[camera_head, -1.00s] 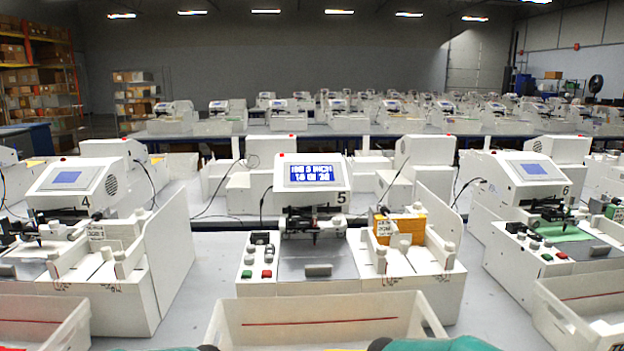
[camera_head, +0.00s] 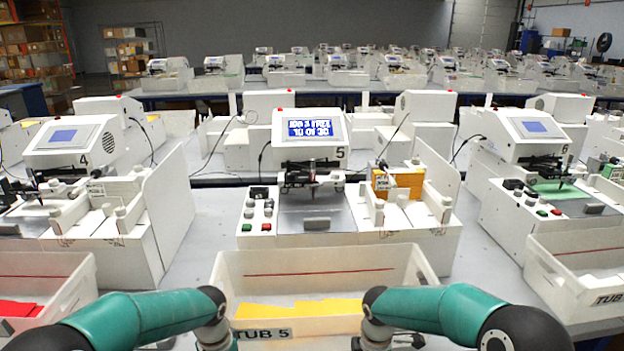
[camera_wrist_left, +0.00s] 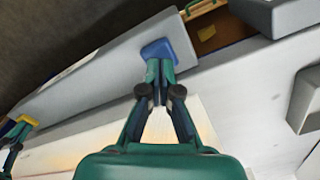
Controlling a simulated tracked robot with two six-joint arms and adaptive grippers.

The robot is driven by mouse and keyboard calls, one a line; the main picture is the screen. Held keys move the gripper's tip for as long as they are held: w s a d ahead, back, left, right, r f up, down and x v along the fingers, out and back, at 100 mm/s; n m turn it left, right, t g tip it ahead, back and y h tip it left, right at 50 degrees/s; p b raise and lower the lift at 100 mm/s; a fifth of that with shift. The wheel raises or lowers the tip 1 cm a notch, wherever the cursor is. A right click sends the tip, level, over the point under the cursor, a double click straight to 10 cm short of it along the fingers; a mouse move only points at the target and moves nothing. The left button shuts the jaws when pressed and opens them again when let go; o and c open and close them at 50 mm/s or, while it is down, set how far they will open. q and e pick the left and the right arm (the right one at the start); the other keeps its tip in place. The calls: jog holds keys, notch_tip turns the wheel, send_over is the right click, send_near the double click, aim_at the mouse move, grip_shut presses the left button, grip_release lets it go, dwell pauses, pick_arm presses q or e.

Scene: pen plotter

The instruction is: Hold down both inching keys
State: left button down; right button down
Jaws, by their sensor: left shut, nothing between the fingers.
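Plotter 5 (camera_head: 310,130) stands in the middle of the head view, its blue screen (camera_head: 310,128) lit with blurred white text. Its key panel (camera_head: 259,212) at the left front carries black and grey keys, a green key (camera_head: 247,227) and a red key (camera_head: 266,227); labels for the inching keys are not legible. In the head view my forearms reach in below the plotter and both gripper tips are hidden.
Tub 5 (camera_head: 316,254), a white tub with yellow sheets (camera_head: 300,309), stands between my arms and the plotter. An orange block (camera_head: 398,183) sits at the plotter's right. Plotter 4 (camera_head: 72,137) and plotter 6 (camera_head: 536,128) flank it, with grey table between.

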pick_arm(q)
jog(key=shift+r, duration=2.55)
